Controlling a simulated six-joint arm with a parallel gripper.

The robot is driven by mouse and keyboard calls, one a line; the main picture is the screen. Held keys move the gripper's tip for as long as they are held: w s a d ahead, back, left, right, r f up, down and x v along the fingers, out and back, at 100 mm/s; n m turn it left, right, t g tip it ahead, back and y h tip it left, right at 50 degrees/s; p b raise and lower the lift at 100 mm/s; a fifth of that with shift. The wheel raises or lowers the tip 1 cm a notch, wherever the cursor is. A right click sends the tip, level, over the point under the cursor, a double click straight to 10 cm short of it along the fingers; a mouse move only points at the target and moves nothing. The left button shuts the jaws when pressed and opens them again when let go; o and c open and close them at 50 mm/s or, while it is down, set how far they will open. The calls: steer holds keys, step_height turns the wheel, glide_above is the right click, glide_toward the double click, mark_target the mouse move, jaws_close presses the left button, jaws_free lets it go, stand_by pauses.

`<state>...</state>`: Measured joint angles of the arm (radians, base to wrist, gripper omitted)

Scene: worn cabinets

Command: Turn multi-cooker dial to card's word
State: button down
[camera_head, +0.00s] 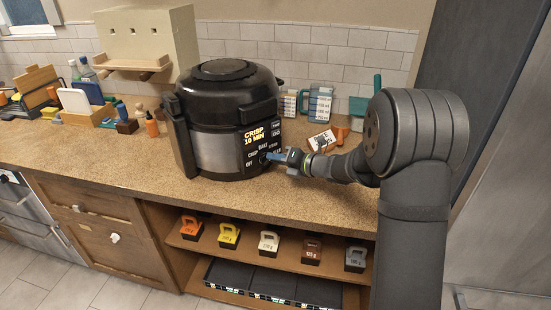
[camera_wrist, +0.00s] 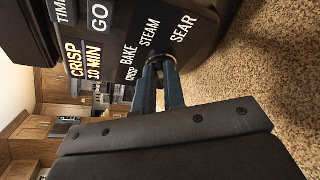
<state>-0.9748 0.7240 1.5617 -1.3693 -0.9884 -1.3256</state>
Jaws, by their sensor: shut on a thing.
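The multi-cooker (camera_head: 222,95) is black with a steel band and stands on the counter. Its front panel has lit yellow text "CRISP 10 MIN" (camera_head: 255,135), also legible in the wrist view (camera_wrist: 85,62). Around the dial (camera_wrist: 158,62) are the words CRISP, BAKE, STEAM and SEAR; OFF shows in the head view. My gripper (camera_head: 268,157) is shut on the dial, its two blue fingers (camera_wrist: 163,78) on either side of it. The dial's pointer is hidden, so I cannot tell its setting. A white card (camera_head: 321,141) lies behind my gripper; its print is too small to read.
Weighted blocks (camera_head: 269,241) sit on the shelf below. Counter in front is clear.

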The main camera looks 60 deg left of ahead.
steer(key=m, duration=0.1)
steer(key=m+g+y, duration=0.1)
steer(key=m, duration=0.1)
steer(key=shift+w+f, duration=0.2)
steer(key=shift+f, duration=0.2)
steer(key=shift+f+m+g+y, duration=0.15)
steer(key=shift+m+g+y, duration=0.1)
steer(key=shift+m, duration=0.5)
steer(key=shift+f+m+g+y, duration=0.15)
steer(key=shift+m+g, duration=0.1)
steer(key=shift+m, duration=0.5)
steer(key=c, duration=1.5)
jaws_free()
steer(key=shift+w+d, duration=0.1)
steer(key=v, duration=1.7)
steer(key=shift+w+f, duration=0.1)
steer(key=shift+f, duration=0.1)
